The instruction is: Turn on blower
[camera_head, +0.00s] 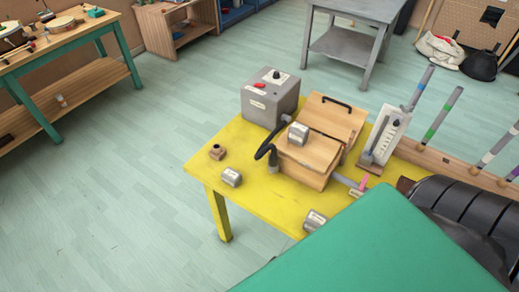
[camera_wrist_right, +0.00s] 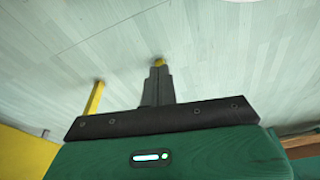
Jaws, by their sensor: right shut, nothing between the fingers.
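The likely blower is a grey box (camera_head: 270,97) at the back left of the yellow table. Its top has a red button (camera_head: 260,86), a black knob (camera_head: 276,74) and a label too small to read. A black hose (camera_head: 264,151) runs near it to a dark nozzle by the wooden box (camera_head: 308,160). My right gripper (camera_wrist_right: 159,66) is shut and empty in the right wrist view, with floor behind it. The blower does not show in that view. My left gripper is not in view.
A white gauge stand (camera_head: 387,135) and a rack of coloured tubes (camera_head: 442,112) stand to the right. My green arm part covers the near side.

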